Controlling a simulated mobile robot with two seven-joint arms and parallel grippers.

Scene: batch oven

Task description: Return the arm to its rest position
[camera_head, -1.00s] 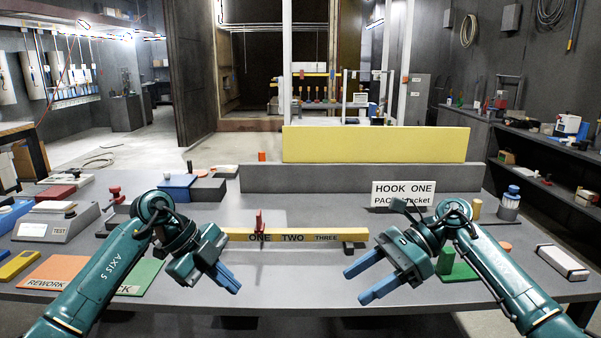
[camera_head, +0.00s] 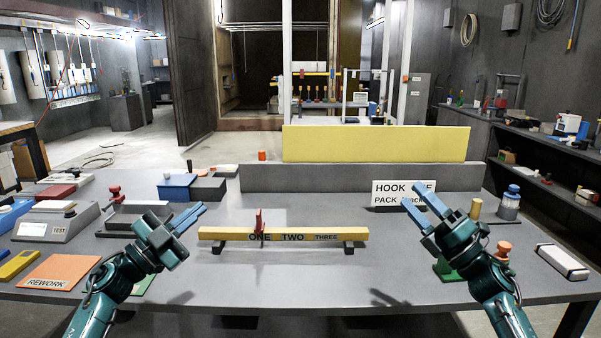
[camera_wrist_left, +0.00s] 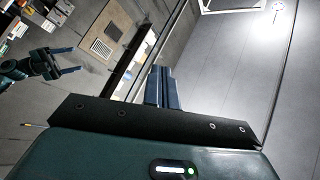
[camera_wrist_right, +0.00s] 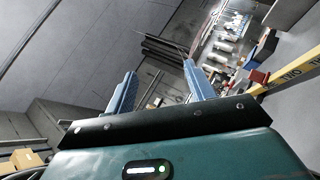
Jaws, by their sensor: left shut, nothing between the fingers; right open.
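My left gripper (camera_head: 188,220) is raised over the left part of the table, its blue fingers shut with nothing between them, pointing up and to the right. The shut fingers also show in the left wrist view (camera_wrist_left: 163,88). My right gripper (camera_head: 431,202) is raised over the right part of the table, open and empty, its blue fingers pointing up and to the left. The spread fingers also show in the right wrist view (camera_wrist_right: 160,88). The right fingers partly cover the HOOK ONE sign (camera_head: 392,188). Neither gripper touches anything.
A yellow bar marked ONE, TWO, THREE (camera_head: 345,234) with a red piece (camera_head: 259,222) stands between the grippers. A grey box with a TEST label (camera_head: 48,228) and an orange REWORK mat (camera_head: 55,272) lie left. A white block (camera_head: 563,262) lies right. The table's front middle is clear.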

